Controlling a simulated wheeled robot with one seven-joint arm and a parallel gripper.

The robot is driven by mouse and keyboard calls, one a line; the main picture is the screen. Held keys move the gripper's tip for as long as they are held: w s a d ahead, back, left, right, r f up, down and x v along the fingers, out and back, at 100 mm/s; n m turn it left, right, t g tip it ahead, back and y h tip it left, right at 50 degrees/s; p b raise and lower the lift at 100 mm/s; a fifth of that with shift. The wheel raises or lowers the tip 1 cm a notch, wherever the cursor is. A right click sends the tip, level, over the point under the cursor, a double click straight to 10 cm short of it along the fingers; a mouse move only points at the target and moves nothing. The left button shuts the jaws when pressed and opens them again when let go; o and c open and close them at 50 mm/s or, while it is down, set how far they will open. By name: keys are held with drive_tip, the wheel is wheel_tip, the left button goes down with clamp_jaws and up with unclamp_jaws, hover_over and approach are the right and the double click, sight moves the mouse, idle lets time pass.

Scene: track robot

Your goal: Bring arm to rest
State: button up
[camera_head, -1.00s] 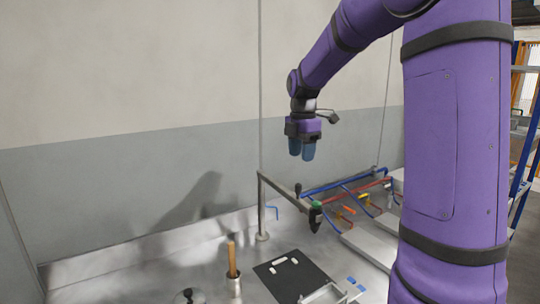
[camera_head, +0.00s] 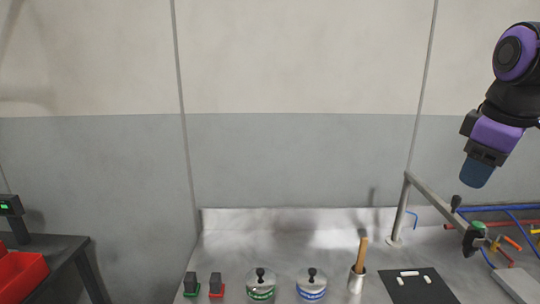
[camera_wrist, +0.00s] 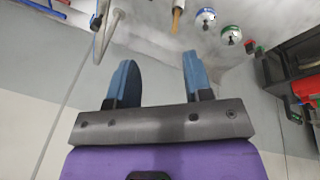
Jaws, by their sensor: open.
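My gripper (camera_head: 478,172) hangs at the right of the head view, above the back edge of the metal table (camera_head: 225,270). Its blue fingers point down and overlap each other in this view. In the wrist view my gripper (camera_wrist: 158,75) shows two blue fingers spread apart with nothing between them. It is clear of the table and of everything on it.
A metal frame (camera_head: 403,205) stands below my gripper, with blue and red pipes beside it. Two lidded pots (camera_head: 261,287), a cup (camera_head: 356,281) with a wooden handle and a black mat (camera_head: 420,288) are on the table. A red bin (camera_head: 22,277) is far left.

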drive_tip(key=s+a+f+m+t, duration=0.1)
drive_tip(key=s+a+m, duration=0.1)
drive_tip(key=s, duration=0.3)
drive_tip(key=s+a+f+m+t, duration=0.1)
drive_tip(key=s+m, duration=0.4)
drive_tip(key=shift+a+f+y, duration=0.3)
drive_tip(key=shift+a+f, duration=0.05)
drive_tip(key=shift+a, duration=0.05)
drive_tip(key=shift+s, duration=0.1)
idle(1.1)
